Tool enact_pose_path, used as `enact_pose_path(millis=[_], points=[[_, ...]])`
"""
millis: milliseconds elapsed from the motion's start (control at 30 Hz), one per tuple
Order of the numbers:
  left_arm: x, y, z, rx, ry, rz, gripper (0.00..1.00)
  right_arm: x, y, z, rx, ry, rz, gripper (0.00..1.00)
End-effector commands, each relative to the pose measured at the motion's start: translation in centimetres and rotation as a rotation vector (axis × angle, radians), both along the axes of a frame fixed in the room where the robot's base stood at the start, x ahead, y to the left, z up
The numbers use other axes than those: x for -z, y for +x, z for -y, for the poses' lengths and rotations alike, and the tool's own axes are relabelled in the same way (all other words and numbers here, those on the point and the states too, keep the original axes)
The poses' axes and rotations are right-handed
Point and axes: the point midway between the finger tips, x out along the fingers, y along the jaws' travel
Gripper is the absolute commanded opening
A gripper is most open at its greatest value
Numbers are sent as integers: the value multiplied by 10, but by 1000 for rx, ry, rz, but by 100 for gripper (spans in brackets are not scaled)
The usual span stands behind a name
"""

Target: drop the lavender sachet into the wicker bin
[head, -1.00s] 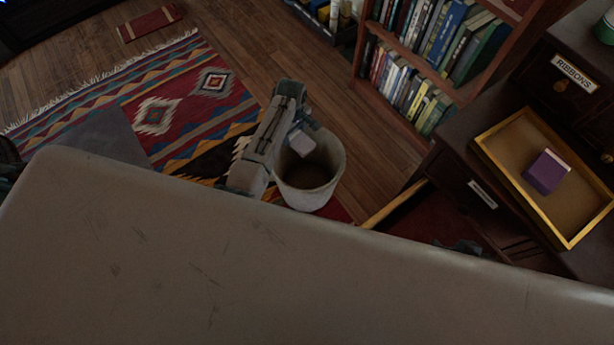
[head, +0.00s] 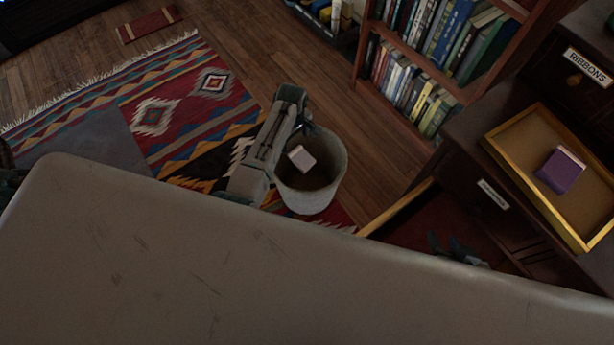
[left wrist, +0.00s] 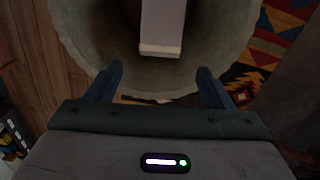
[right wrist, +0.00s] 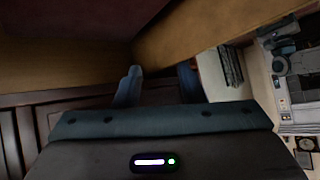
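The wicker bin (head: 333,178) is a pale grey round tub on the floor, open at the top. A pale lavender-grey block with a whitish end, seemingly the sachet (head: 301,158), is inside the bin's mouth. It also shows in the left wrist view (left wrist: 162,28), beyond the fingertips and apart from them. I cannot tell whether it rests on the bin's bottom. My left gripper (head: 303,125) is over the bin's rim; its fingers (left wrist: 157,78) are spread and empty. My right gripper (head: 455,247) is open and empty by the dark cabinet; its fingers (right wrist: 158,80) stand apart.
A purple box with a pale top (head: 561,171) lies in an open yellow-edged drawer (head: 497,152) labelled near RIBBONS. A lower drawer (head: 397,208) is also open. A bookcase (head: 418,62) stands behind the bin. A patterned rug (head: 190,110) lies left. My own body fills the foreground.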

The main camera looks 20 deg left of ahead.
Motion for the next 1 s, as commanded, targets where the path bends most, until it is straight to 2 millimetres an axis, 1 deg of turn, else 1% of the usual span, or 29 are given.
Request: enact_pose_path(millis=[267,367,467,700,800,900,1000], points=[[0,0,0,0,0,0,77,0,0,0,-1,-1,0,36],[-6,0,0,0,0,2,77,-2,-1,0,-2,-4,-8,36],[-21,1,0,0,0,2,77,-5,-1,2,-11,-22,-44,36],[-70,1,0,0,0,4,77,-12,-7,9,-31,-79,-150,36],[-87,0,0,0,0,2,77,-15,-9,12,-35,-99,-185,36],[-99,0,0,0,0,1,77,-15,-11,14,-37,-111,-211,36],[-106,0,0,0,1,1,77,-16,-13,15,-38,-119,-225,36]])
